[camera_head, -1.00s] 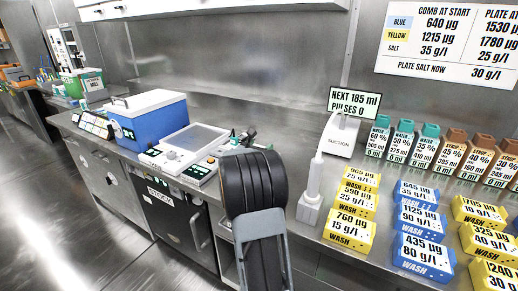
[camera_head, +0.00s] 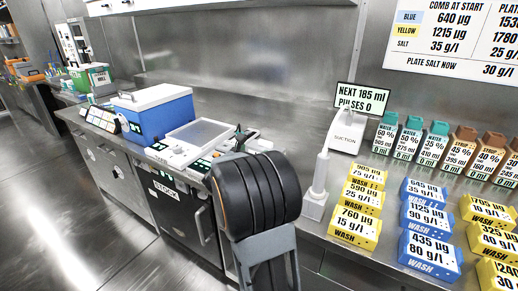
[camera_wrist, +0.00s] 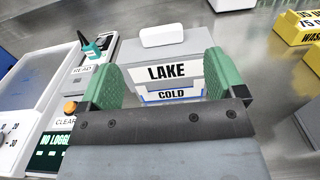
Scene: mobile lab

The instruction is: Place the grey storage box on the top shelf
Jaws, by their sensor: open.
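A grey box-like thing with a white block on top and the labels LAKE and COLD (camera_wrist: 178,52) is in the wrist view; I take it for the grey storage box. My gripper (camera_wrist: 163,78) is open, its two green fingers on either side of the LAKE label. I cannot tell whether they touch the box. In the head view my dark arm fills the lower middle, and I make out neither the gripper nor the box there. I cannot identify the top shelf; a white ledge (camera_head: 220,6) runs along the upper wall.
A blue cooler with a white lid (camera_head: 160,112) stands on the steel counter, left of my arm. A white pump stand (camera_head: 316,190), a SUCTION unit (camera_head: 345,133), yellow and blue WASH boxes (camera_head: 430,255) and several bottles crowd the right. The floor (camera_head: 60,215) at left is clear.

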